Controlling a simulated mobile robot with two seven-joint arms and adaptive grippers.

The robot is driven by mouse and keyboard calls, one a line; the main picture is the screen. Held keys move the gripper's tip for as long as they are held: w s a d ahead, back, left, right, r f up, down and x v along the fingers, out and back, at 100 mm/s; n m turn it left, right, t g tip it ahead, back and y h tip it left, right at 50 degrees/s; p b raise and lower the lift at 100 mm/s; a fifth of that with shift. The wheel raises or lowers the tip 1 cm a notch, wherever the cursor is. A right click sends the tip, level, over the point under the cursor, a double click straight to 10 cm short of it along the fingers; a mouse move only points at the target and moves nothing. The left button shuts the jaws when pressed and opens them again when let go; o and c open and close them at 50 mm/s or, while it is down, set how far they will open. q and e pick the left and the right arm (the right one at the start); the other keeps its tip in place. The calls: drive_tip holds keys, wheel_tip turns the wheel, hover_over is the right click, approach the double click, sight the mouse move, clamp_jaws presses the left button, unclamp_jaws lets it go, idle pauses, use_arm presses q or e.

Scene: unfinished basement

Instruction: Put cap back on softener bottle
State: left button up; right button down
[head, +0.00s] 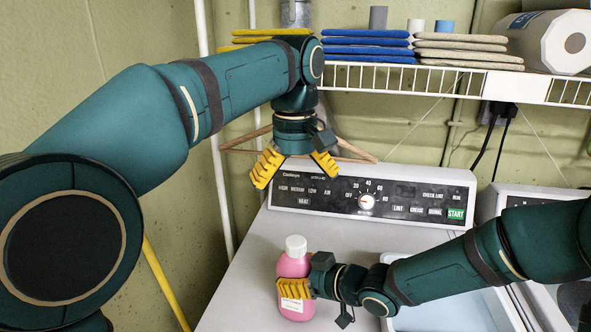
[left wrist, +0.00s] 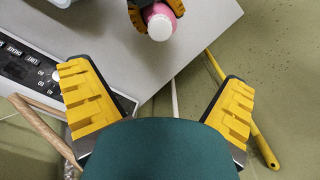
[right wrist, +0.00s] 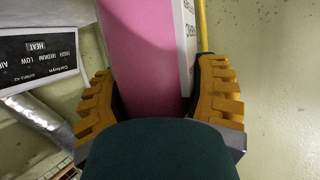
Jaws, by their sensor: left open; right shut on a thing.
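The pink softener bottle (head: 294,267) stands upright at the front of the dryer top in the head view. A white cap (head: 296,245) sits on its top; I cannot tell how tightly it is seated. My right gripper (head: 292,288) is shut on the bottle's body, and the pink side and white label fill the right wrist view between its fingers (right wrist: 155,100). My left gripper (head: 296,172) is open and empty, above and behind the bottle, in front of the control panel. In the left wrist view the cap (left wrist: 160,27) shows beyond the open fingers (left wrist: 160,105).
The dryer's control panel (head: 370,200) rises behind the bottle. A wire shelf (head: 420,75) above holds folded cloths (head: 366,45) and a paper roll (head: 550,40). A yellow pole (head: 165,282) leans left of the dryer. The dryer top (head: 240,275) is clear left of the bottle.

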use_arm(q)
drive_tip(key=shift+r, duration=1.1)
use_arm(e)
unclamp_jaws()
drive_tip(key=v, duration=1.2)
drive_tip(key=shift+f, duration=0.1)
